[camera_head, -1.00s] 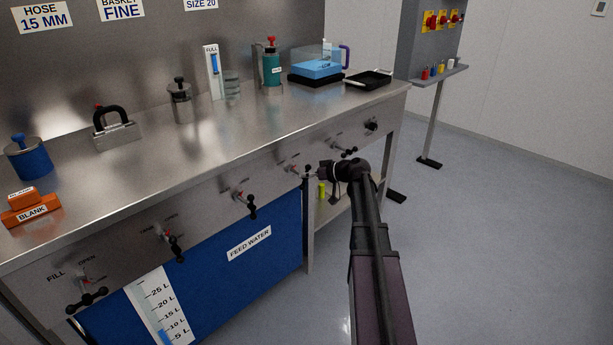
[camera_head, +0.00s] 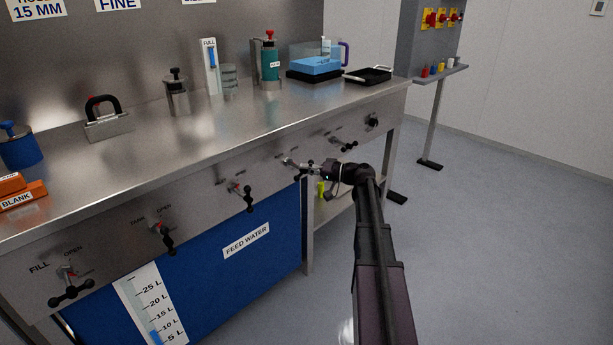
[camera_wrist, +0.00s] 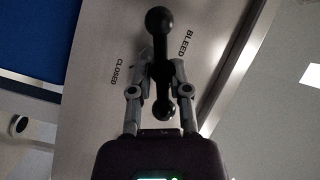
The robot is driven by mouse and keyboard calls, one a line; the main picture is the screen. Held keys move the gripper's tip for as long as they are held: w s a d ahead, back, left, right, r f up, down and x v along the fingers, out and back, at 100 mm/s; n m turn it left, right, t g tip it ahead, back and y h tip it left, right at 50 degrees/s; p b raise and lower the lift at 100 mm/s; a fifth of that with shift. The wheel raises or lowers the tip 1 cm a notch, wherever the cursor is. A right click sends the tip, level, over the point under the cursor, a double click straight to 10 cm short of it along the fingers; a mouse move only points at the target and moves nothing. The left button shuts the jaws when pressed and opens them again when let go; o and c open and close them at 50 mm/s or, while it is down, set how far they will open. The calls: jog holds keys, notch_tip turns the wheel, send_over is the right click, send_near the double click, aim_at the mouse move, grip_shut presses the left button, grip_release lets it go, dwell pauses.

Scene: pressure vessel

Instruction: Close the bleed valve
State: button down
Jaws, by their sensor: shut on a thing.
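The bleed valve handle (camera_wrist: 160,70), a black bar with ball ends, shows in the wrist view against the steel front panel. The word BLEED is printed to its right and CLOSED to its left, both tilted in this view. My gripper (camera_wrist: 158,82) has one finger on each side of the bar and is shut on it. In the head view my gripper (camera_head: 312,168) is at the panel under the bench edge, and the handle there is small and mostly hidden by it. The valve's exact turn position cannot be told.
Several similar black valve handles line the panel, such as the FILL valve (camera_head: 70,289) and one to the right (camera_head: 346,147). The blue feed water tank (camera_head: 225,260) is below. A bench leg (camera_head: 308,235) stands just below my gripper. The floor to the right is clear.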

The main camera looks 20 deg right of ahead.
jog(key=m+b, duration=0.1)
jog(key=m+t+y+b, duration=0.1)
jog(key=shift+a+f+m, duration=0.15)
jog(key=shift+f+m, duration=0.1)
jog(key=shift+m, duration=0.15)
jog(key=shift+r+m+t+y+b, duration=0.1)
jog(key=shift+m+t+y+b, duration=0.25)
jog(key=shift+m+b, duration=0.4)
jog(key=shift+w+r, duration=0.1)
jog(key=c, duration=0.6)
grip_release()
jog(key=shift+c, duration=0.2)
jog(key=shift+s, duration=0.2)
